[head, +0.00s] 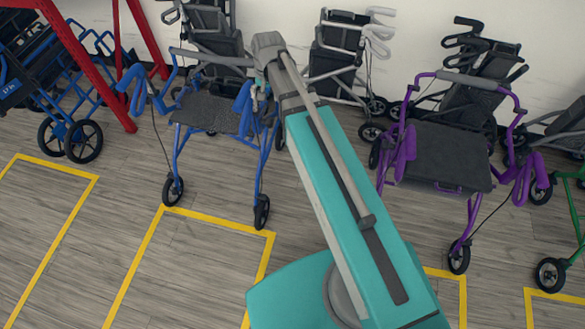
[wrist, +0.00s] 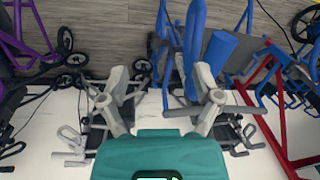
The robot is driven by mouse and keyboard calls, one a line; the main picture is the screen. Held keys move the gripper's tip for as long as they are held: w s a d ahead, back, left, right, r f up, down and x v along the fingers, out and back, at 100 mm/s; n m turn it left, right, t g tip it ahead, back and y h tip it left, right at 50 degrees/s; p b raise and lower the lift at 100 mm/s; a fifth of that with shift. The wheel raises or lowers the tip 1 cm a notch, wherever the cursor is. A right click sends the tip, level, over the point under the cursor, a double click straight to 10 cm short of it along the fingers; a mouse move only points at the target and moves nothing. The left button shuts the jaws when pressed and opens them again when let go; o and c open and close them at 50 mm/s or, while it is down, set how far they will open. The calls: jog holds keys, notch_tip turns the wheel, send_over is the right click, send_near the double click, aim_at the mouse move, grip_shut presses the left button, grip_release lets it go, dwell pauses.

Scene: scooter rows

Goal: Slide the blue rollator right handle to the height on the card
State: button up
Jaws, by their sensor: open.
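The blue rollator (head: 210,108) stands left of centre in the head view, with a dark seat and blue handles. Its picture-right handle (head: 243,100) is close beside my arm's end; the other handle (head: 135,86) is at the left. In the wrist view, which looks upside down, a long blue upright part (wrist: 194,42) stands just beyond my right-hand finger, right of the jaw gap. In the head view my arm hides most of the gripper. I cannot make out a height card.
A purple rollator (head: 440,155) stands to the right and a grey one (head: 338,55) against the wall behind. Red frame legs (head: 90,62) rise at the left. Yellow floor lines (head: 145,250) mark bays, with open floor in front.

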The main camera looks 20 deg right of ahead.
jog(key=s+d+f+n+h+b, duration=0.1)
jog(key=s+d+f+n+b, duration=0.15)
jog(key=s, duration=0.45)
jog(key=s+d+f+n+b, duration=0.1)
jog(key=s+d+f+b, duration=0.15)
jog(key=s, duration=0.35)
notch_tip(320, 180, down, 20)
jog(key=b, duration=1.9)
jog(key=shift+g+b, duration=0.35)
jog(key=shift+g, duration=0.05)
notch_tip(320, 180, up, 21)
jog(key=p, duration=2)
jog(key=shift+f+p, duration=0.2)
jog(key=shift+p, duration=0.2)
